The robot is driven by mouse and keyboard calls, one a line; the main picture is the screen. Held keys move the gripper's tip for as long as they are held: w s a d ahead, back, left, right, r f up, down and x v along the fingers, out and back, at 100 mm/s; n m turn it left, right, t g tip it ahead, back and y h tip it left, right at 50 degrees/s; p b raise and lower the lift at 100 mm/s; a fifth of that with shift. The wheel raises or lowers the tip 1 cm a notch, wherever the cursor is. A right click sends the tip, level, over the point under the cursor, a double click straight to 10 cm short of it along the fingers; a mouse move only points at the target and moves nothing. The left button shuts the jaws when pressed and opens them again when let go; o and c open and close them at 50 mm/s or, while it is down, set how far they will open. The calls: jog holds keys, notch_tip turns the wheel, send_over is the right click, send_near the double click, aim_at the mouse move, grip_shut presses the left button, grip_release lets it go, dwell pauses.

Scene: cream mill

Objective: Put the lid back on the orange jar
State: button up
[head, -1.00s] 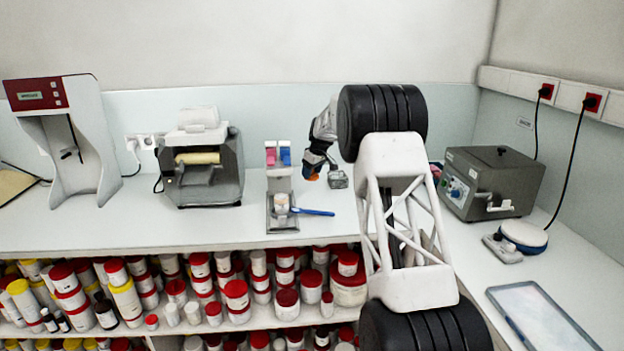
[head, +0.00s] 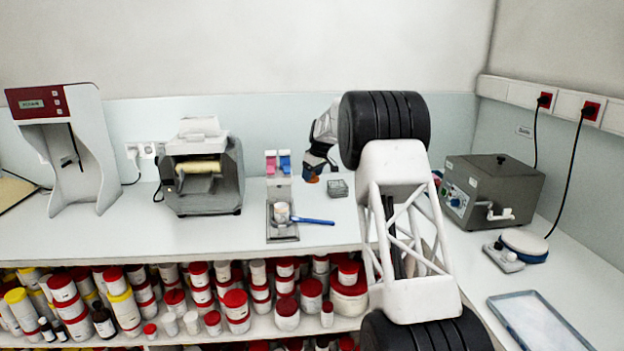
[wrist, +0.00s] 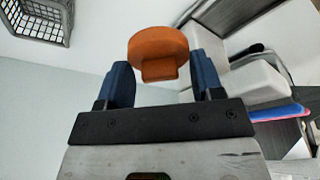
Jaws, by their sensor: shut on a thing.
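My gripper (head: 314,177) is above the bench near its back, right of the grey stand. In the wrist view, my gripper (wrist: 158,85) has its two blue fingers on either side of an orange lid (wrist: 158,45), a round disc with a narrower block on it. The fingers are shut on that block. In the head view only a small orange patch of the lid (head: 312,180) shows at the fingertips. I cannot make out an orange jar; a small pale container (head: 281,211) stands on the grey stand, its contents unclear.
A small grey basket (head: 338,188) sits close right of my gripper. A blue-handled tool (head: 315,221) sticks out from the grey stand (head: 283,232). Pink and blue items (head: 278,163) stand behind it. A roller machine (head: 203,175) is left, a grey box device (head: 493,190) right.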

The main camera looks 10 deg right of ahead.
aim_at(316, 180)
jog(key=w+a+v, duration=0.1)
jog(key=v, duration=0.9)
jog(key=w+a+r+v, duration=0.1)
jog(key=a+v, duration=0.1)
jog(key=v, duration=0.7)
jog(key=s+a+f, duration=1.2)
jog(key=a+f, duration=0.1)
jog(key=f, duration=0.3)
jog(key=shift+s+a+f, duration=0.25)
jog(key=shift+a+f, duration=0.05)
jog(key=shift+f, duration=0.1)
jog(key=shift+f, duration=0.15)
jog(key=shift+f, duration=2.05)
jog(key=shift+f, duration=0.65)
dwell(1.2)
